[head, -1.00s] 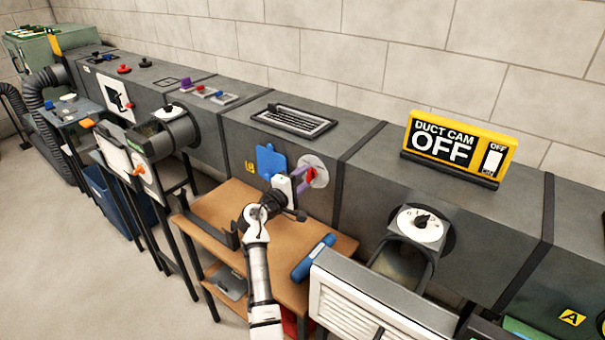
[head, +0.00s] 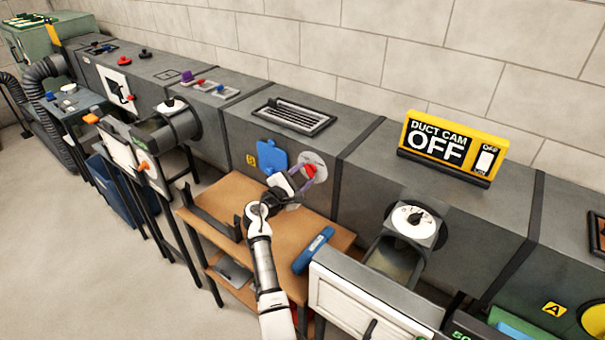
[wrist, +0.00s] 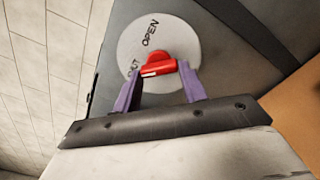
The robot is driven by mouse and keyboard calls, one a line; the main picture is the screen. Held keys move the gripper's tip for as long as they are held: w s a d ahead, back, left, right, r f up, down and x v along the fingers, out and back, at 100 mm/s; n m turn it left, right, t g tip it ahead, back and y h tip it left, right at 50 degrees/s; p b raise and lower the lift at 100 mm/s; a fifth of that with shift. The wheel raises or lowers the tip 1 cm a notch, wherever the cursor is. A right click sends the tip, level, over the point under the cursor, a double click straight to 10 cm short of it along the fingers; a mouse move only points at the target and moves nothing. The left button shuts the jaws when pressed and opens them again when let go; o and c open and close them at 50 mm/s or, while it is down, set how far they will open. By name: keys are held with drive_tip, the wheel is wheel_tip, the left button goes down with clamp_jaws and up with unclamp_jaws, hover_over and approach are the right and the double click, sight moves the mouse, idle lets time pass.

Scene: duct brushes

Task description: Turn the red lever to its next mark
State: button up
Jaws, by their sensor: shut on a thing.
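The red lever (wrist: 157,65) sits on a round pale dial (wrist: 188,42) on the grey duct face. In the wrist view, the dial reads OPEN near its top, with a second, partly hidden word at lower left. My gripper (wrist: 158,77) has purple fingers, one on each side of the red lever, and is shut on it. In the head view, my gripper (head: 300,182) reaches the dial (head: 318,160) from the front left, and the red lever (head: 309,171) shows at its fingertips. The lever's exact pointing mark is hard to tell.
A blue plate (head: 271,157) is on the duct face left of the dial. Below my arm is a wooden table (head: 225,192) with a blue-handled tool (head: 313,250). A yellow DUCT CAM OFF sign (head: 447,142) stands on the duct at right.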

idle(0.4)
drive_tip(key=o, duration=1)
drive_tip(key=b+v, duration=0.3)
drive_tip(key=v, duration=1.1)
drive_tip(key=shift+b, duration=0.35)
